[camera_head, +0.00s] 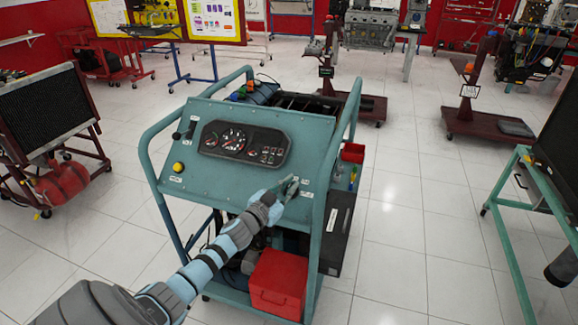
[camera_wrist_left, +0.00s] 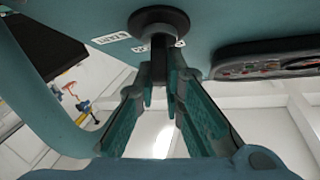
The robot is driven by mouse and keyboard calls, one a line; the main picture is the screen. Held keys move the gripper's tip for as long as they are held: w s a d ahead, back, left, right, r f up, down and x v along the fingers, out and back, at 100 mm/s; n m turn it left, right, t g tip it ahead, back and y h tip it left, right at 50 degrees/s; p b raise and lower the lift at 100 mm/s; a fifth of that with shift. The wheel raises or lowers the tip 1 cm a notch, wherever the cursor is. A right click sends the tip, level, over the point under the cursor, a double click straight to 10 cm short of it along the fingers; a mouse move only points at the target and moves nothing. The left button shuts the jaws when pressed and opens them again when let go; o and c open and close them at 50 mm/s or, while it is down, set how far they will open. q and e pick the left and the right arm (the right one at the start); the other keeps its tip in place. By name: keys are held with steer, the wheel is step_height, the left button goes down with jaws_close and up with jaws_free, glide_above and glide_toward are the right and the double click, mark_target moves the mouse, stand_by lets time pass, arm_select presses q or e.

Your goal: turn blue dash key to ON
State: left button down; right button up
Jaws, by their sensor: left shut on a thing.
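The blue-green dash panel (camera_head: 225,165) of the engine trainer slopes up in front of me, with a gauge cluster (camera_head: 243,142) in its upper middle. My left gripper (camera_head: 291,186) is at the panel's lower right, by small white labels. In the left wrist view the gripper (camera_wrist_left: 160,90) is shut on the dash key, which sits below a round black switch collar (camera_wrist_left: 158,22). My right gripper is not in view.
The trainer's tubular frame (camera_head: 331,165) rises right of the panel. A yellow button (camera_head: 178,167) and a black lever (camera_head: 190,128) are on the panel's left. A red box (camera_head: 277,284) sits below. A green-framed stand (camera_head: 515,195) is at the right; open floor lies between.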

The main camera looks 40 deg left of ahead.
arm_select(q)
steer(key=shift+a+r+m+h+p, duration=0.1)
steer(key=shift+r+m+h+p, duration=0.3)
steer(key=shift+m+h+p, duration=0.65)
steer(key=shift+f+m+g+h, duration=0.2)
steer(key=shift+m+g+h, duration=0.1)
steer(key=shift+m, duration=0.25)
steer(key=shift+d+f+m+g+h+p, duration=0.1)
steer(key=shift+m+g+h+p, duration=0.15)
steer(key=shift+m+h, duration=0.35)
steer(key=shift+d+f+m+g+h+p, duration=0.1)
steer(key=shift+m+g+h, duration=0.2)
steer(key=shift+m, duration=0.4)
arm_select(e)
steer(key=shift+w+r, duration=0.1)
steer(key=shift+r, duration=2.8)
arm_select(q)
steer(key=shift+f, duration=0.1)
steer(key=c, duration=1.7)
jaws_free()
steer(key=shift+s, duration=0.1)
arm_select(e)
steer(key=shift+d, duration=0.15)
